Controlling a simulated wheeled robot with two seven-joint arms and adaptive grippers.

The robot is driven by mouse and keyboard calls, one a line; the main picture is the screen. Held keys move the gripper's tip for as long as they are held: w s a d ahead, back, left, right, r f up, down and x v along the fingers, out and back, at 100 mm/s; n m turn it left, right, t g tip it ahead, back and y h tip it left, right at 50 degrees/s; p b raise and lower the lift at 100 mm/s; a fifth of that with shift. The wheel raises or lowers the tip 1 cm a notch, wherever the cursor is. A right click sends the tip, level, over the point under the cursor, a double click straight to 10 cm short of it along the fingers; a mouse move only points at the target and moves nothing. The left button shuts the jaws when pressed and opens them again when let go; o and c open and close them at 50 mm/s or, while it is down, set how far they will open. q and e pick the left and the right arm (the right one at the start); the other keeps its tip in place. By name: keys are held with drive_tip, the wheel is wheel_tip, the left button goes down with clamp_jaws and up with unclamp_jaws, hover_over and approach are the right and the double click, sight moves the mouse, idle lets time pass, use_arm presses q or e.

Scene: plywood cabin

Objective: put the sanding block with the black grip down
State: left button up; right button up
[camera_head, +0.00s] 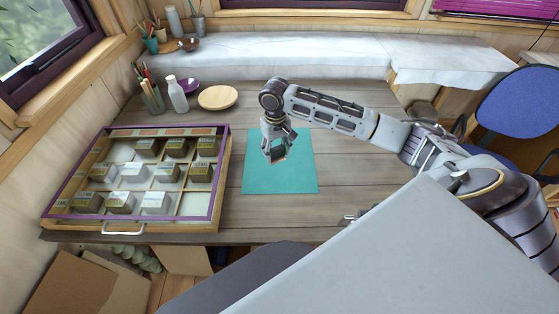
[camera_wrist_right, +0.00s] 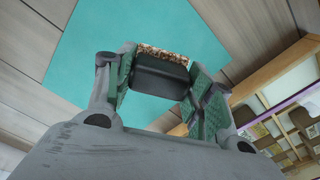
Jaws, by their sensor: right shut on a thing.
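My right gripper (camera_head: 277,154) is over the teal mat (camera_head: 299,178) on the table. It is shut on the sanding block with the black grip, which shows in the right wrist view (camera_wrist_right: 160,75) as a dark body with a speckled brown gritty layer along its far edge. The green-padded fingers (camera_wrist_right: 160,90) stand on either side of it. In the head view the block is mostly hidden by the gripper. I cannot tell whether it touches the mat. My left gripper is not in view.
A purple-framed compartment case (camera_head: 222,186) with several blocks stands left of the mat. Behind it are a round wooden plate (camera_head: 217,97), a white bottle (camera_head: 177,95) and a brush pot (camera_head: 152,100). A blue chair (camera_head: 518,103) stands at right. The mat's visible surface looks clear.

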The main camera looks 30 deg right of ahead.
drive_tip(key=shift+d+n, duration=0.85)
drive_tip(key=shift+n, duration=0.15)
drive_tip(key=n, duration=0.3)
drive_tip(key=shift+d+r+n, duration=0.1)
drive_tip(key=shift+d+n, duration=0.2)
drive_tip(key=shift+d, duration=0.1)
drive_tip(key=n, duration=0.4)
drive_tip(key=shift+s, duration=0.15)
drive_tip(key=n, duration=0.4)
drive_tip(key=shift+a, duration=0.15)
drive_tip(key=n, duration=0.4)
drive_tip(key=shift+s+a+n, duration=0.1)
drive_tip(key=shift+a+n, duration=0.15)
drive_tip(key=shift+n, duration=0.05)
drive_tip(key=n, duration=0.4)
drive_tip(key=shift+a, duration=0.15)
drive_tip(key=n, duration=0.3)
drive_tip(key=shift+a+n, duration=0.1)
drive_tip(key=shift+n, duration=0.3)
drive_tip(key=n, duration=0.4)
drive_tip(key=shift+n, duration=0.3)
